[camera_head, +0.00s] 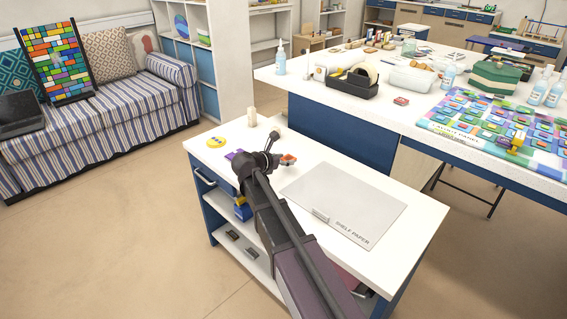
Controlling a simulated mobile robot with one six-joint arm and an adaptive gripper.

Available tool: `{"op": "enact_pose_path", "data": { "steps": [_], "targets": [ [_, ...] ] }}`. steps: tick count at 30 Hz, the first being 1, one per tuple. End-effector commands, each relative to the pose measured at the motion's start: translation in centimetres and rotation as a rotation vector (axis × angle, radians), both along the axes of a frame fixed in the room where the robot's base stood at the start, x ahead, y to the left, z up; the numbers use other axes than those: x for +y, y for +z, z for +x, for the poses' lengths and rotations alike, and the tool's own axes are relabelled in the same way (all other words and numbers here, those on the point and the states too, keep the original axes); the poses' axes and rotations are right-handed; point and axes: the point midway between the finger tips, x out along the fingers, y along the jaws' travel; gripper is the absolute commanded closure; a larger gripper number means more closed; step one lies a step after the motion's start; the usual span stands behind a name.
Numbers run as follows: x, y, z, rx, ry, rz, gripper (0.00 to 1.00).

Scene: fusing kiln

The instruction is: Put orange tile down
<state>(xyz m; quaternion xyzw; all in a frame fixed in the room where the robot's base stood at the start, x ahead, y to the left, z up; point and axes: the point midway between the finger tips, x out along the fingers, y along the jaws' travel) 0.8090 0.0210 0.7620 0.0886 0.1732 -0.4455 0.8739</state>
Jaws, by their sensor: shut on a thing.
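The orange tile (289,158) is small and shows at the tip of my gripper (277,157), above the white top of the low blue cart (208,165). My gripper is shut on the tile. My arm comes up from the bottom of the picture and hides part of the cart top. I cannot tell whether the tile touches the surface. A pale sheet marked "SHELF PAPER" (357,197) lies flat on the cart top, to the right of the gripper and tile.
A yellow round piece with blue marks (219,142), a purple piece (235,155) and a small pale bottle (252,117) are on the cart's left and back. A cluttered white worktable (325,104) stands behind. The cart top's right end is bare.

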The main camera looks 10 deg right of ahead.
Motion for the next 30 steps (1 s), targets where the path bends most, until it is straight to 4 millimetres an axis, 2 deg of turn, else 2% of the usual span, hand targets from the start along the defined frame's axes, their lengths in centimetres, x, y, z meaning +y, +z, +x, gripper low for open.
{"op": "enact_pose_path", "data": {
  "steps": [1,3,9,23,30],
  "targets": [
    [0.1,-0.2,1.4,0.000,0.000,0.000,0.87],
    [0.1,-0.3,2.5,0.000,-0.001,0.000,0.87],
    [0.0,-0.4,4.4,0.001,-0.001,-0.001,0.87],
    [0.0,-0.6,4.5,0.001,0.000,-0.001,0.87],
    [0.0,-2.1,4.5,0.001,0.000,-0.001,0.87]
  ]
}}
